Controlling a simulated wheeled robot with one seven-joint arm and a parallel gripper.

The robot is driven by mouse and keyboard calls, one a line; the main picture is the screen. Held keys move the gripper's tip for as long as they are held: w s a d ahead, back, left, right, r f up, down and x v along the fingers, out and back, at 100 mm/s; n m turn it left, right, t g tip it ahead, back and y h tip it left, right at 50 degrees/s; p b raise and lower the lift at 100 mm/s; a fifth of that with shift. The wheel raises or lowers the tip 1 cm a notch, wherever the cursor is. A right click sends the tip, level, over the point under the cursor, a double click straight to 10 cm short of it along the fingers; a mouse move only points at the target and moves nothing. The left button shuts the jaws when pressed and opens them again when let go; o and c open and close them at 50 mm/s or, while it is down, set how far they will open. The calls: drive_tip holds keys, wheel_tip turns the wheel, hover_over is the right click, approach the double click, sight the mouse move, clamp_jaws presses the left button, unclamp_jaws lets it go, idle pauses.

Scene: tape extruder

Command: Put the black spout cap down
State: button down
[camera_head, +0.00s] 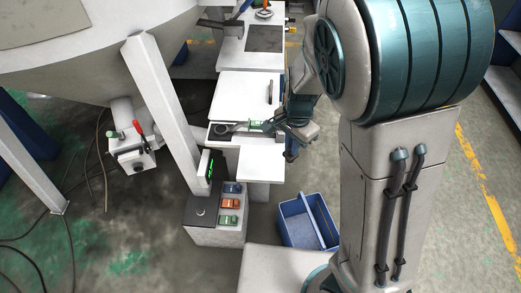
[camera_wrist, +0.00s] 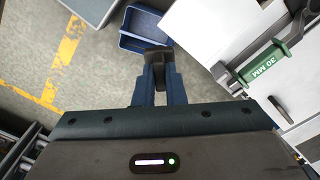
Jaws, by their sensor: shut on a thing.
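The black spout cap (camera_wrist: 158,58) is between the fingertips of my gripper (camera_wrist: 157,74) in the wrist view, with the grey floor and a blue bin (camera_wrist: 146,27) below and beyond it. The blue fingers are shut on it and partly cover it. In the head view my gripper (camera_head: 290,152) hangs at the right edge of the white machine table (camera_head: 262,160), and the cap is too small to make out there.
A green piece marked "30 MM" (camera_wrist: 265,66) lies on the white table, beside my gripper. The blue bin (camera_head: 308,222) stands on the floor at the table's front right. A control box with coloured switches (camera_head: 216,213) stands left of the bin, below a large hopper (camera_head: 85,55).

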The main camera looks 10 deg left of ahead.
drive_tip(key=shift+w+a+f+p, duration=0.35)
drive_tip(key=shift+w+a+f, duration=0.3)
drive_tip(key=shift+a+f, duration=1)
drive_tip(key=shift+w+a+f+p, duration=0.3)
drive_tip(key=shift+w+a+f, duration=0.35)
drive_tip(key=shift+a+f, duration=1)
drive_tip(key=shift+w+a+f+p, duration=0.35)
drive_tip(key=shift+w+a+f, duration=0.3)
drive_tip(key=shift+a+f, duration=1)
drive_tip(key=shift+d, duration=0.15)
drive_tip(key=shift+f, duration=0.1)
drive_tip(key=c, duration=1.5)
unclamp_jaws()
